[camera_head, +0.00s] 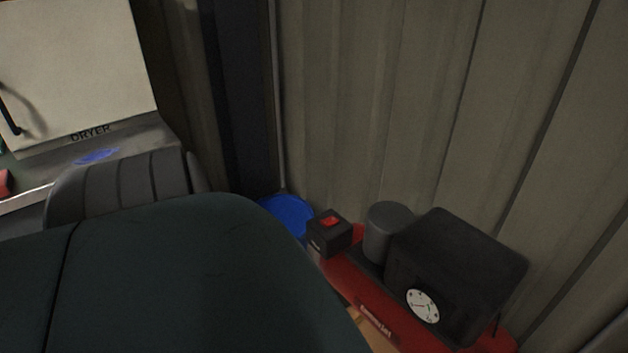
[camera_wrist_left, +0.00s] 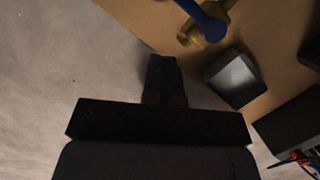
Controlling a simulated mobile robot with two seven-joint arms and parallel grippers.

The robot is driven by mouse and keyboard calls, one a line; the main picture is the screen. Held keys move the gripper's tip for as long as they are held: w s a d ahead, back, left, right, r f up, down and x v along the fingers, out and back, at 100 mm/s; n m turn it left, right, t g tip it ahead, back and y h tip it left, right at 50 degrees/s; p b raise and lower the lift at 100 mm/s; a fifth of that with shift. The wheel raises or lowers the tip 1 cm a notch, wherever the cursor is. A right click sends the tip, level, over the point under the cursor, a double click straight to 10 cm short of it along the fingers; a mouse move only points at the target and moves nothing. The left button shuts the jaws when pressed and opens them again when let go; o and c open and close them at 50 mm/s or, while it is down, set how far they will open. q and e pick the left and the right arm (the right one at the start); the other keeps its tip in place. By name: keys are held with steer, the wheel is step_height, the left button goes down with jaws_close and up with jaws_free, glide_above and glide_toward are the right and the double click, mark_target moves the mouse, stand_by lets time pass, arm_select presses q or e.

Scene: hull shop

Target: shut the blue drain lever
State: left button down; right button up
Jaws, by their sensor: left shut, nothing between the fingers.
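The blue drain lever (camera_wrist_left: 208,22) shows in the left wrist view at the top, right of centre, on a brass valve body (camera_wrist_left: 189,38). The upper part of the lever runs out of the picture. My left gripper (camera_wrist_left: 163,62) points up the same view with its dark fingers together and nothing between them. Its tips are left of and below the lever, apart from it in the picture. The distance in depth is hard to tell. In the head view neither the lever nor either gripper can be seen; a large dark shape fills the lower left.
A dark open-topped block (camera_wrist_left: 235,78) stands right of the fingers on a tan surface (camera_wrist_left: 280,45). In the head view, a red unit (camera_head: 376,318) carries a black box with a gauge (camera_head: 423,306), by a corrugated wall. A dryer (camera_head: 75,70) stands left.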

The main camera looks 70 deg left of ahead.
arm_select(q)
steer(key=p+v, duration=0.2)
steer(key=v, duration=0.6)
steer(key=shift+a+r+p, duration=0.2)
steer(key=shift+r+p, duration=0.1)
steer(key=shift+p, duration=0.05)
arm_select(e)
steer(key=shift+d+r+h, duration=0.1)
steer(key=shift+r+h, duration=0.05)
steer(key=shift+h, duration=0.15)
arm_select(q)
steer(key=shift+w, duration=0.15)
arm_select(e)
steer(key=shift+r, duration=0.15)
